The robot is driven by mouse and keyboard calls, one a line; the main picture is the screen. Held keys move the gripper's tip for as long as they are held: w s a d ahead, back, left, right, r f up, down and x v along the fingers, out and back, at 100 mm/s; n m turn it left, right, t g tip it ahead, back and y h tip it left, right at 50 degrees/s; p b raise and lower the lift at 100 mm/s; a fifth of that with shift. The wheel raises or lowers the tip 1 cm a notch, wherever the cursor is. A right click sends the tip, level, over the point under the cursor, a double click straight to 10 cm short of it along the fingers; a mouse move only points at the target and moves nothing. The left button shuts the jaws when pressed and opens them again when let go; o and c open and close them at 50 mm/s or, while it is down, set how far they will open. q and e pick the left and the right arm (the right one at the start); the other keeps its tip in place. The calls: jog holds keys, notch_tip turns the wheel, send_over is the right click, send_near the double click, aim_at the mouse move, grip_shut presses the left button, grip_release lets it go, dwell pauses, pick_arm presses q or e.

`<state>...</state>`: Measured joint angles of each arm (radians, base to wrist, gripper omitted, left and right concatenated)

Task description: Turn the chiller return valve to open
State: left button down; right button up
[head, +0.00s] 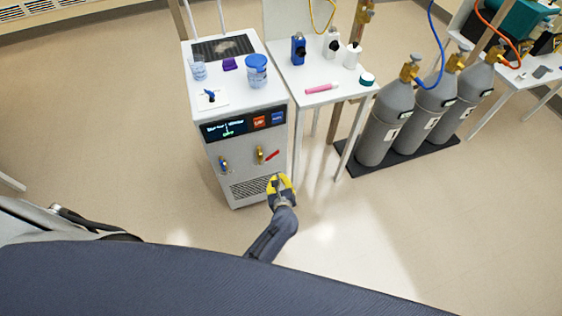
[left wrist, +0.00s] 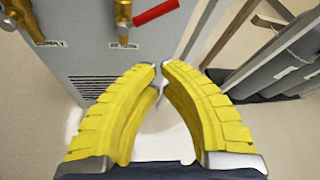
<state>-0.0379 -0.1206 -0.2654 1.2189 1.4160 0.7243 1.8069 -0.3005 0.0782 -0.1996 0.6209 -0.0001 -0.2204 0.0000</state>
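The white chiller (head: 238,121) stands upright at centre in the head view. Its front has two brass valves. The left valve (head: 223,164) has a blue handle, about upright. The right valve (head: 260,155) has a red handle (head: 272,156) pointing right and slightly up; it also shows in the left wrist view (left wrist: 156,12). Small labels sit under both valves, too blurred to read surely. My left gripper (head: 280,182), with yellow fingers, is below and right of the red handle, apart from it. In the left wrist view its fingertips (left wrist: 159,70) nearly meet, with nothing between them. My right gripper is out of view.
A white side table (head: 318,72) with bottles and a pink marker (head: 322,88) stands right of the chiller. Several grey gas cylinders (head: 388,120) stand on a dark base further right. Beakers and a blue-lidded jar (head: 256,72) sit on the chiller. The floor in front is clear.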

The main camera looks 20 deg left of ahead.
aim_at(270, 157)
pick_arm(q)
jog(key=w+a+n+h, duration=0.1)
jog(key=w+a+n, duration=0.1)
jog(key=w, duration=0.7)
jog(key=shift+a+f+n, duration=0.35)
jog(key=shift+f+n, duration=0.05)
jog(key=shift+n, duration=0.1)
dwell(0.8)
jog(key=shift+a, duration=0.1)
dwell(0.4)
